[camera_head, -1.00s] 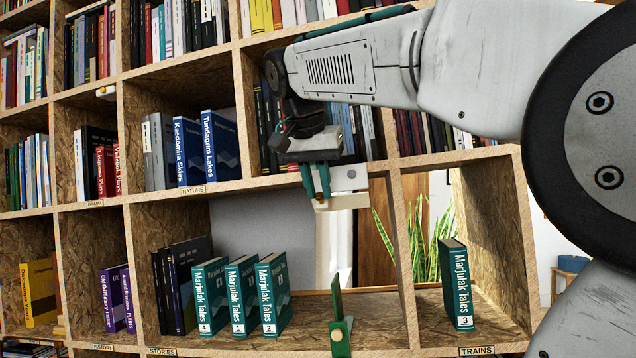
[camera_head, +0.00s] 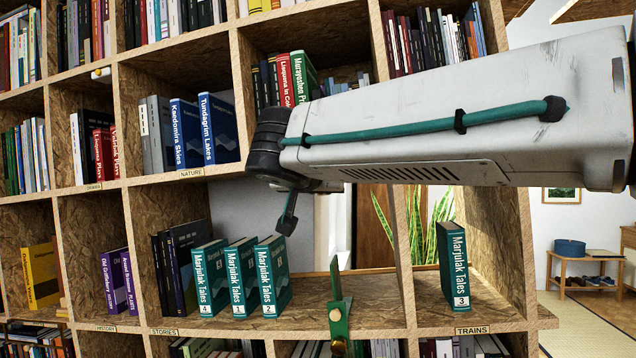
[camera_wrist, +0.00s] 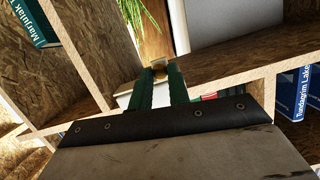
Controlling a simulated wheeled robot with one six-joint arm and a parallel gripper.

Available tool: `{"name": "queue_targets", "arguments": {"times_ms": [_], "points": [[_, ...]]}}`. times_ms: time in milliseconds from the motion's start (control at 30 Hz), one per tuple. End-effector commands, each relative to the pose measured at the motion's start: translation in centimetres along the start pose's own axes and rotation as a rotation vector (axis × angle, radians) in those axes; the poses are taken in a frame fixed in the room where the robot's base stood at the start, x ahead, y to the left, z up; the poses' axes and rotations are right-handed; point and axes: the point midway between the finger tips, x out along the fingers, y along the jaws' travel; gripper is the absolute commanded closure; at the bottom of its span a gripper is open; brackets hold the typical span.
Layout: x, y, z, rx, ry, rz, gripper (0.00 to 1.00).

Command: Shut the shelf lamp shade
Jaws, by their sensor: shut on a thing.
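The shelf lamp is hidden behind my arm in the head view. In the wrist view a pale, off-white piece (camera_wrist: 124,98), apparently part of the lamp, shows beside my fingers at the shelf edge. My gripper (camera_wrist: 160,82) shows there with its two green fingers close together around a small brass-coloured knob (camera_wrist: 160,66), apparently the knob of the lamp shade. The fingers cover most of the knob and the shade. How far the shade is open cannot be told. In the head view my fingers are hidden by my forearm and wrist.
Below stand teal Marjulak Tales books (camera_head: 240,278), with another (camera_head: 454,265) at the right. A green upright piece (camera_head: 338,312) stands at the lower shelf's front edge. Blue books (camera_head: 205,130) stand on the shelf above left. A plant (camera_head: 432,225) shows behind the shelves.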

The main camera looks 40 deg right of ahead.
Motion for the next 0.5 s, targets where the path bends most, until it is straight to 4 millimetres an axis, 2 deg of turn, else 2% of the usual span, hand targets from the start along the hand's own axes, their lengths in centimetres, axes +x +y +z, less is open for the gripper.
{"name": "queue_targets", "arguments": {"times_ms": [500], "points": [[0.31,0.02,0.40,-0.002,0.088,-0.010,1.00]]}}
